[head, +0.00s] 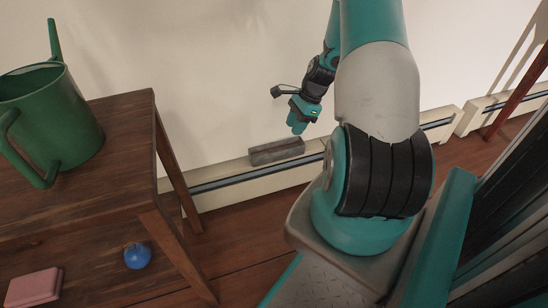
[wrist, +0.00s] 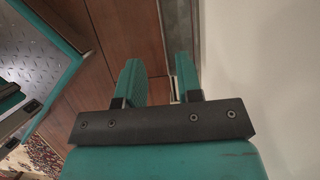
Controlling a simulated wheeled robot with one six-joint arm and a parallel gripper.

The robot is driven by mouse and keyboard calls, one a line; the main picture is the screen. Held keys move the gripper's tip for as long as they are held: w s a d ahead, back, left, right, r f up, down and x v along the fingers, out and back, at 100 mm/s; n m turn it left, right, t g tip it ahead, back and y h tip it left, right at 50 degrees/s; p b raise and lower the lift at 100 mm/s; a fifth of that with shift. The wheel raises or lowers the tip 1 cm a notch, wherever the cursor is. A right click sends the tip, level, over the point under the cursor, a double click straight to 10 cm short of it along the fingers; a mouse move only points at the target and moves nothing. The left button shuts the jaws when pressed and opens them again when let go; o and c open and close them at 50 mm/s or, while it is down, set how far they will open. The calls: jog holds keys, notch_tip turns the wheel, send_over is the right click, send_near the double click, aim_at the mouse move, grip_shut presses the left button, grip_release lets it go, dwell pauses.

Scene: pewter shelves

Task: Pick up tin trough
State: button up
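The tin trough (head: 277,151) is a long, grey, box-like piece resting on top of the low cream baseboard heater along the wall, in the middle of the head view. My gripper (head: 298,127) is just above its right end, pointing down, and looks empty. In the wrist view, the two teal fingers of my gripper (wrist: 160,78) stand apart with nothing between them. A grey strip at the top of that view, beyond the right finger, appears to be the trough (wrist: 179,22). I cannot tell whether a fingertip touches it.
A dark wooden shelf table (head: 95,150) stands at left, bearing a green watering can (head: 62,125). Below it are a blue round object (head: 137,256) and a pink block (head: 34,287). The baseboard heater (head: 225,184) runs along the wall. Wooden floor (head: 245,240) lies open between table and base.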

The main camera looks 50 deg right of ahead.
jog(key=b, duration=0.3)
send_near(280, 160)
jog(key=shift+w+a+f, duration=0.25)
jog(key=shift+a+f, duration=0.25)
jog(key=b+x, duration=0.5)
jog(key=x, duration=0.1)
jog(key=shift+w+a+b, duration=0.2)
jog(key=shift+a+b, duration=0.05)
jog(key=shift+b, duration=0.1)
jog(key=shift+r, duration=0.1)
grip_shut()
